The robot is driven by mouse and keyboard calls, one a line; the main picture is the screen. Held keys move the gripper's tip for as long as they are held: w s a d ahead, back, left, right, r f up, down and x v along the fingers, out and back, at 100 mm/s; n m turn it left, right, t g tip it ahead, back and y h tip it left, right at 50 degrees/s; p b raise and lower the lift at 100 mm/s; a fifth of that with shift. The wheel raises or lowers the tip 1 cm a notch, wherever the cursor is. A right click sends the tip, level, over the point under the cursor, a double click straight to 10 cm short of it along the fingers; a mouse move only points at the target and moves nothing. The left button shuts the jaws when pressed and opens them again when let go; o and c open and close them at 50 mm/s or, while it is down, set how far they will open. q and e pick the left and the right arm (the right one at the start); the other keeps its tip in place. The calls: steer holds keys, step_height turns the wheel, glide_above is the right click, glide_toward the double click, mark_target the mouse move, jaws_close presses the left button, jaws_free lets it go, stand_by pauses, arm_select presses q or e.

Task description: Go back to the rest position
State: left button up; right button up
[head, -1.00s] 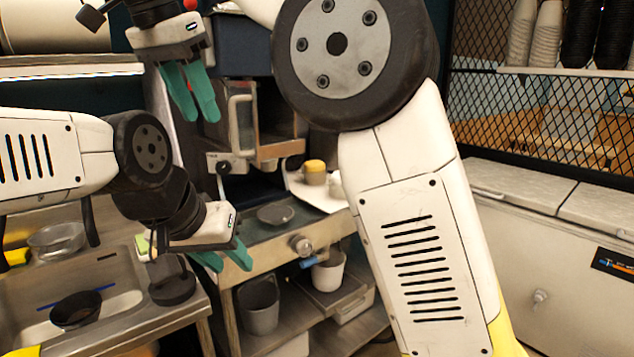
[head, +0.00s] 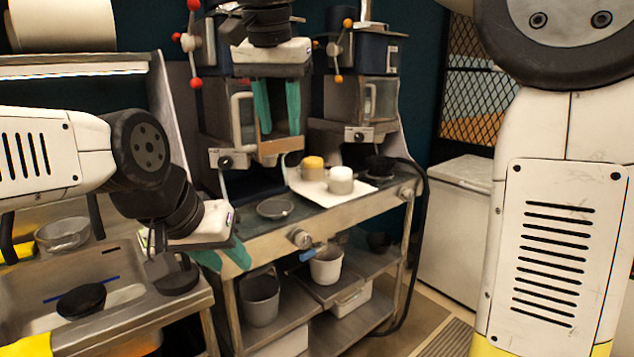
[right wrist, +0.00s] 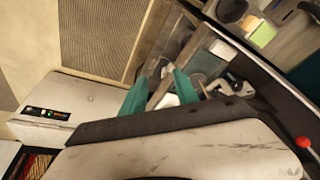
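My left gripper (head: 223,257) hangs low over the right end of the sink counter at the left of the head view. Its teal fingers look spread, with nothing seen between them. My right gripper (head: 278,106) is raised in front of the machines, its two teal fingers pointing down, apart and empty. Its fingers also show in the right wrist view (right wrist: 160,92), spread with nothing held. My right arm's white link covers the right side of the head view.
A steel counter (head: 275,236) holds a cup with a yellow top (head: 312,168), one with a white top (head: 340,181) and a shallow dish (head: 275,209). Buckets (head: 326,267) stand on its lower shelf. A sink with a black bowl (head: 81,301) is at left; a white chest (head: 452,230) is at right.

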steer(key=s+d+f+n+y, duration=0.25)
steer(key=d+f, duration=0.45)
steer(key=d, duration=0.5)
steer(key=s+d+f+t, duration=0.2)
steer(key=s+d+f, duration=0.6)
steer(key=f, duration=0.4)
steer(key=shift+s+d+f+t, duration=0.3)
steer(key=shift+s+f, duration=0.1)
steer(key=shift+s, duration=0.4)
